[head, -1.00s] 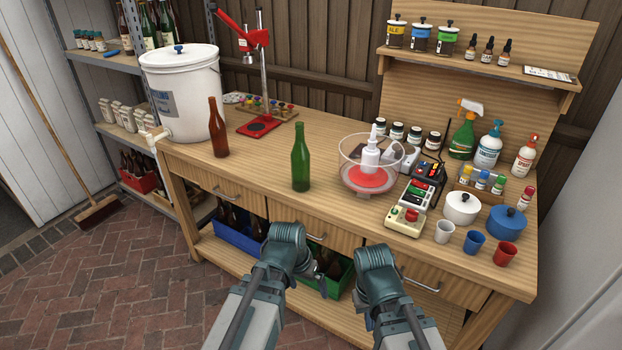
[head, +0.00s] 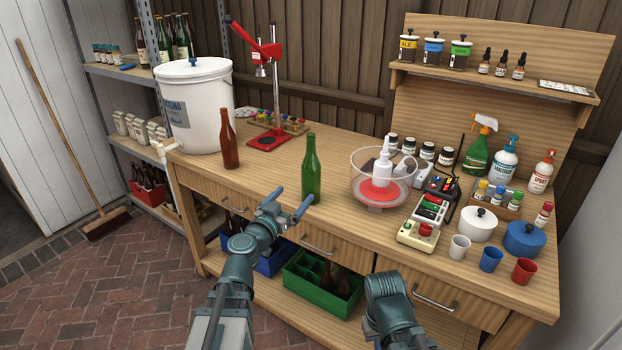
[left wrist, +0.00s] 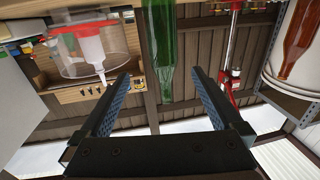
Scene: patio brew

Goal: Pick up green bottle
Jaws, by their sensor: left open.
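The green bottle (head: 311,170) stands upright on the wooden workbench (head: 262,170), near its front edge. My left gripper (head: 288,204) is open and empty, just in front of the bench edge and to the left of the bottle in the head view. In the left wrist view the image is turned over, and the green bottle (left wrist: 162,45) shows beyond the gap between the two open fingers (left wrist: 160,92), apart from them. My right arm shows at the bottom of the head view, but its fingers cannot be made out.
A brown bottle (head: 229,138) stands to the left of the green one. A red bottle capper (head: 268,139) stands behind, and a clear bowl with a white pump (head: 382,176) to the right. A white bucket (head: 205,105) fills the bench's left end. Crates sit on the lower shelf.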

